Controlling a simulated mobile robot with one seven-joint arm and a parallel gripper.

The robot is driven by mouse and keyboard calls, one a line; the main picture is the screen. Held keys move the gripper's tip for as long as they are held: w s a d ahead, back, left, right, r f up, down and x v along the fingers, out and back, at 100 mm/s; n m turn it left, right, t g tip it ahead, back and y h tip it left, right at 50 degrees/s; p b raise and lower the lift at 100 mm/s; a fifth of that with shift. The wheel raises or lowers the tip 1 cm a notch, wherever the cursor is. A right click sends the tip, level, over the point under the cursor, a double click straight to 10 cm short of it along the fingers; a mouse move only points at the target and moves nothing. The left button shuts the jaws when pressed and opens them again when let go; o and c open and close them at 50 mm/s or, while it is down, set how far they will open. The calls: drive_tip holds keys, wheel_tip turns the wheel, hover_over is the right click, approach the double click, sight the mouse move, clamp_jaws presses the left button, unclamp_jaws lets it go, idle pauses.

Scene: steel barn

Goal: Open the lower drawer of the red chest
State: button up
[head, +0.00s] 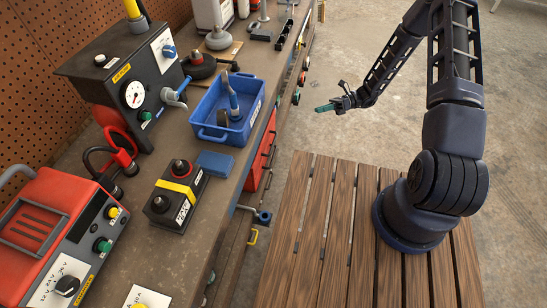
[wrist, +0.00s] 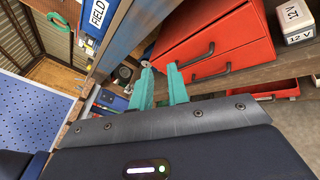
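The red chest (wrist: 215,30) stands on a shelf under the workbench and fills the upper middle of the wrist view. Its front carries two dark bar handles, an upper handle (wrist: 197,56) and a lower handle (wrist: 212,75). Both drawers look shut. In the head view, part of the chest (head: 261,150) shows below the bench edge. My gripper (wrist: 161,80) has two teal fingers standing apart with nothing between them. They are in front of the chest, left of the handles in the wrist view. In the head view, my gripper (head: 325,107) is out over the floor, apart from the chest.
A blue tray (head: 222,133) and several devices crowd the bench top. A clamp handle (head: 263,216) juts from the bench side. Floor beside the bench is open.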

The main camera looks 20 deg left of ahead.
drive_tip(key=s+a+f+m+t+y, duration=0.1)
drive_tip(key=s+a+f+m+y, duration=0.1)
drive_tip(key=f+m, duration=0.35)
drive_tip(key=s+a+f+m+t+y, duration=0.2)
drive_tip(key=a+f+m, duration=0.1)
drive_tip(key=f, duration=0.6)
drive_tip(key=m+t+y, duration=0.2)
drive_tip(key=m+t, duration=0.3)
drive_tip(key=m, duration=0.3)
approach(274, 156)
drive_tip(key=x, duration=1)
drive_tip(key=shift+w+a+f, duration=0.1)
drive_tip(key=shift+a+f, duration=0.05)
drive_tip(key=shift+f, duration=0.15)
clamp_jaws()
